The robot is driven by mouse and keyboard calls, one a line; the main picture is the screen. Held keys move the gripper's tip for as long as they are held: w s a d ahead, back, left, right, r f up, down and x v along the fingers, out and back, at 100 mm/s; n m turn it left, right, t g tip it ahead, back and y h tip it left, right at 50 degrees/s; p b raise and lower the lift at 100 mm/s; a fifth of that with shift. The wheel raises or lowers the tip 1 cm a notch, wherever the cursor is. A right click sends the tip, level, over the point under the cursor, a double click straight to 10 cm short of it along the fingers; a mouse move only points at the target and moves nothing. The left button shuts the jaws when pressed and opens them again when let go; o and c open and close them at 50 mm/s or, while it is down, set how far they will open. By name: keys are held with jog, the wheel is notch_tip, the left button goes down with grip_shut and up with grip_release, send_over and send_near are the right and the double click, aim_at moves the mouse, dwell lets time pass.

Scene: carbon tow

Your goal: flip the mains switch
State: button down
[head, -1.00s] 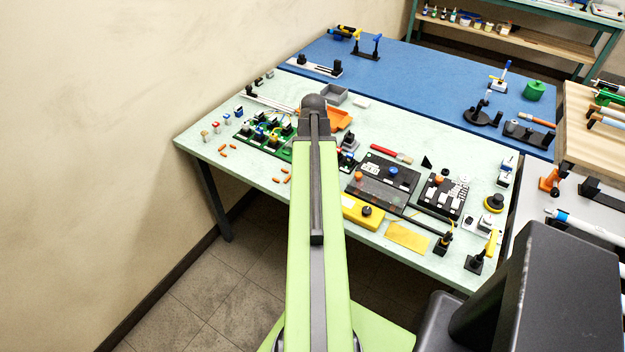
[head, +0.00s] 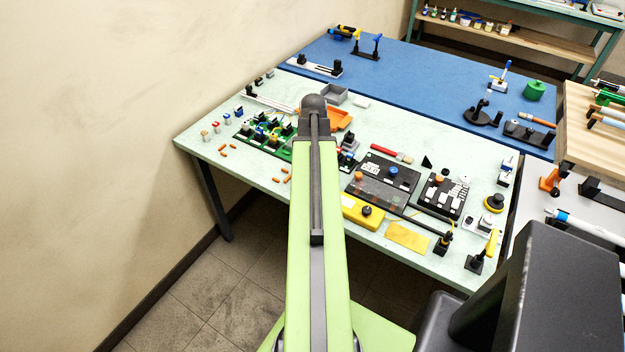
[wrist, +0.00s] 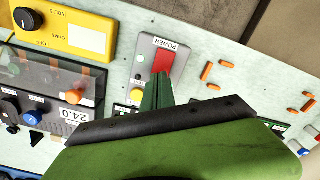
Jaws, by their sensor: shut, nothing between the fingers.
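In the wrist view a red rocker switch (wrist: 163,60) sits in a grey housing with a white label reading POWER (wrist: 166,43). My gripper (wrist: 160,77) is shut and empty, its narrow green fingers pointing at the switch. The fingertips overlap the switch's lower end in the picture; I cannot tell whether they touch it. The lower part of the housing is hidden behind the fingers. In the head view my arm covers the switch and the gripper.
A yellow meter box (wrist: 75,32) and a dark panel with a clear cover (wrist: 50,70) stand left of the switch. A yellow button (wrist: 137,95) is close beside the fingers. Orange pieces (wrist: 208,70) lie to the right on the pale bench (head: 215,160).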

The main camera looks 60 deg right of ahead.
jog(key=shift+f+b, duration=0.8)
jog(key=shift+f, duration=0.05)
dwell(0.3)
notch_tip(320, 180, up, 7)
jog(key=p, duration=0.7)
jog(key=w+a+n, duration=0.6)
jog(key=w+a, duration=1.3)
jog(key=a, duration=0.3)
jog(key=w+a+n, duration=0.2)
jog(key=a+n, duration=0.4)
jog(key=a, duration=2.1)
jog(key=shift+w, duration=0.3)
